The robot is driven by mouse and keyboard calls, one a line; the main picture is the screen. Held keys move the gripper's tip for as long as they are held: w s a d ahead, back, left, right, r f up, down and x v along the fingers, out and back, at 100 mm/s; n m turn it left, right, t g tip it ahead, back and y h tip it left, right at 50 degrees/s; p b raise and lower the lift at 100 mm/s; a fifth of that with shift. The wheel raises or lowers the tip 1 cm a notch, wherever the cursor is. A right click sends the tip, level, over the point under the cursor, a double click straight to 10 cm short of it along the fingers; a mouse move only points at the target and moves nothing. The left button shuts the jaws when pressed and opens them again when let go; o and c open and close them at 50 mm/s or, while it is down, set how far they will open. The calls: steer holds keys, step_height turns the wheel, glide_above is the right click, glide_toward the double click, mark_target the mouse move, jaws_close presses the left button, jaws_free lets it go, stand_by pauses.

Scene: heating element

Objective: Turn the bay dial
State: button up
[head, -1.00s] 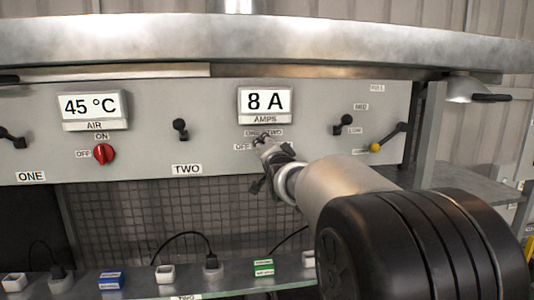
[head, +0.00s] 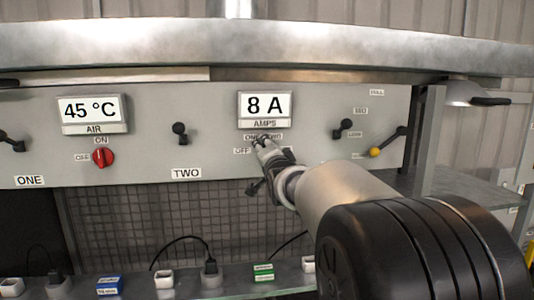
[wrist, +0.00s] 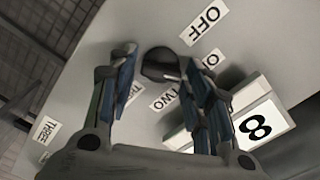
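The bay dial is a small dark round knob (wrist: 160,64) on the grey panel, with a light mark on its face. In the wrist view it sits between the two fingertips of my gripper (wrist: 165,72), with a visible gap beside the left finger. Another label is partly hidden by the left finger. In the head view my gripper (head: 265,145) is at the panel below the AMPS display (head: 265,105) and hides the dial. The display reads 8 A.
A red knob (head: 103,157) and the 45 °C display (head: 90,109) are to the left. A metal top edge (head: 250,45) runs above. Plugs and sockets (head: 164,278) line the lower shelf.

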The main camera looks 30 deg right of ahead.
steer(key=shift+o, duration=0.6)
steer(key=v, duration=1.2)
